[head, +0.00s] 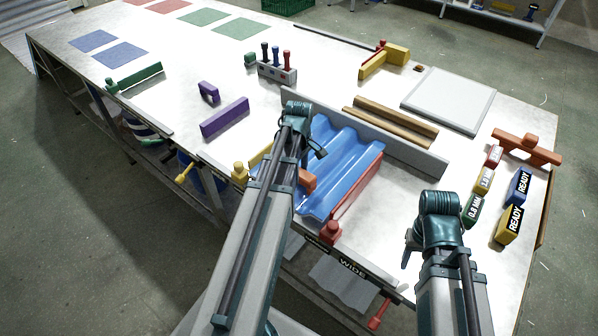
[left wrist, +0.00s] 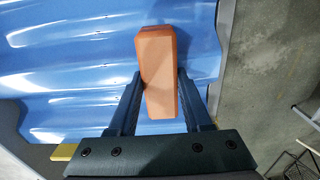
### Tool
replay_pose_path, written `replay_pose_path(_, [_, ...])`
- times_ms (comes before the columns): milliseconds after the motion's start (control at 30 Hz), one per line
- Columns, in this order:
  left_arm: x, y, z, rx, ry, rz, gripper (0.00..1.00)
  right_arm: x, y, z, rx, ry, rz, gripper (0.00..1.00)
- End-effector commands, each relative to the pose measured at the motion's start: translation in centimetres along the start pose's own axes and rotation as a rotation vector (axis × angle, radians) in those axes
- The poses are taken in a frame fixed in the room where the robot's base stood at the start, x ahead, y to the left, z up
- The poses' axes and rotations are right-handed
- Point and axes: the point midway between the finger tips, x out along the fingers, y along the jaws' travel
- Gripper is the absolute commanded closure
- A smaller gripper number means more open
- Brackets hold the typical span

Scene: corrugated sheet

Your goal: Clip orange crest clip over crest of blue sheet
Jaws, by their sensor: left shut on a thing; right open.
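The blue corrugated sheet (head: 340,165) lies on the table between a grey rail and red and yellow clamp parts; its waves fill much of the left wrist view (left wrist: 75,60). The orange crest clip (head: 308,181) shows beside my left arm, over the sheet's near left part. In the left wrist view my left gripper (left wrist: 159,95) is shut on the orange clip (left wrist: 158,62), one finger on each side. I cannot tell whether the clip touches a crest. My left fingers are hidden behind the arm in the head view. My right gripper (head: 409,248) is open, apart from the sheet, near the front edge.
A grey rail (head: 390,145) stands behind the sheet, with brown strips beyond it. A red bar (head: 357,187) and a red clamp (head: 330,231) are at its right and front. Labelled blocks (head: 518,187) stand at the right. The table's front edge is close.

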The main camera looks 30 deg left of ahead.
Motion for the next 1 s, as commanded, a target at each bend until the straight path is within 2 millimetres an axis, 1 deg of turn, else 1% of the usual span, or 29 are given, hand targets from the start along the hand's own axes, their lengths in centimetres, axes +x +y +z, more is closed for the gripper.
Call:
replay_pose_path(367, [0.01,0.00,0.00,0.000,0.000,0.000,1.00,0.01,0.00,0.00,0.000,0.000,0.000,0.50])
replay_pose_path(667, [0.43,0.00,0.00,0.000,0.000,0.000,1.00,0.43,-0.04,-0.02,0.000,0.000,0.000,0.50])
replay_pose_path(700, [0.33,0.00,0.00,0.000,0.000,0.000,0.44,0.33,-0.03,-0.02,0.000,0.000,0.000,0.50])
replay_pose_path(767, [0.32,0.00,0.00,0.000,0.000,0.000,0.33,0.32,-0.03,-0.02,0.000,0.000,0.000,0.50])
replay_pose_path(800, [0.32,0.00,0.00,0.000,0.000,0.000,0.26,0.32,-0.03,-0.02,0.000,0.000,0.000,0.50])
replay_pose_path(867, [0.32,0.00,0.00,0.000,0.000,0.000,0.16,0.32,-0.03,-0.02,0.000,0.000,0.000,0.50])
replay_pose_path(1000, [0.32,0.00,0.00,0.000,0.000,0.000,0.16,0.32,-0.03,-0.02,0.000,0.000,0.000,0.50])
